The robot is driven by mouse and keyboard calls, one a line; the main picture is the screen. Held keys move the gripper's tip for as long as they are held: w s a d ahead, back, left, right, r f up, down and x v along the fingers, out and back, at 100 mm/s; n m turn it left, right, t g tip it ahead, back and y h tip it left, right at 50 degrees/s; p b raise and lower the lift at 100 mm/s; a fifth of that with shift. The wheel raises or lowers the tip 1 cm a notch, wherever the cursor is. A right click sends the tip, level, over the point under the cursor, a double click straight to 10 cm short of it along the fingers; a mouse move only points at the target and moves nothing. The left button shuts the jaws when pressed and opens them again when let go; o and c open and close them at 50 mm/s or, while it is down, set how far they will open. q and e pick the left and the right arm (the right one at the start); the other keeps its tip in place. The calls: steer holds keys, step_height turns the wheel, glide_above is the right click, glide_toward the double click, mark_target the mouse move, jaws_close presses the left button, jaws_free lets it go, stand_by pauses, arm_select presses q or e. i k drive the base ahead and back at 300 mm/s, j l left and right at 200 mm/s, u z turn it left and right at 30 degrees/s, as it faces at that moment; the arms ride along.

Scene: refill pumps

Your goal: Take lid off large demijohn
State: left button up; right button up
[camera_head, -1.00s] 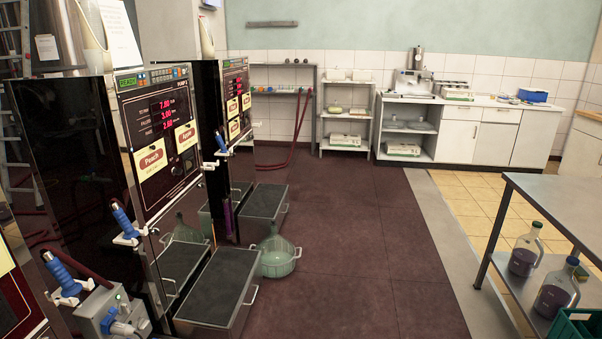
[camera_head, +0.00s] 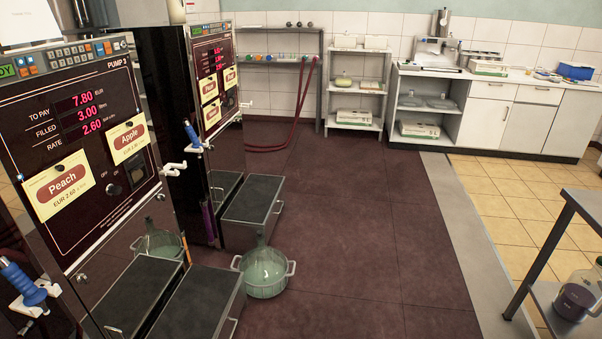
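A large pale green glass demijohn (camera_head: 265,273) stands upright on the dark red floor, in a holder with two side handles, beside the pump platforms. Its narrow neck points up; the lid is too small to make out. A smaller jug (camera_head: 580,292) with dark liquid stands on the lower shelf of the steel table at the right edge, partly cut off. Neither of my grippers is in view.
Pump 3 (camera_head: 85,130) stands close on the left, with a dark platform (camera_head: 190,305) jutting out at its foot. A second platform (camera_head: 253,198) lies beyond the demijohn. The steel table (camera_head: 585,205) is at the right. The floor between is clear.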

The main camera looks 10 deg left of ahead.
mark_target(260, 235)
steer(key=i+l+u, duration=0.1)
steer(key=i+u, duration=0.2)
steer(key=i, duration=0.25)
steer(key=i+l+u, duration=0.25)
steer(key=i, duration=0.25)
steer(key=i+l+u, duration=0.3)
steer(key=i, duration=0.2)
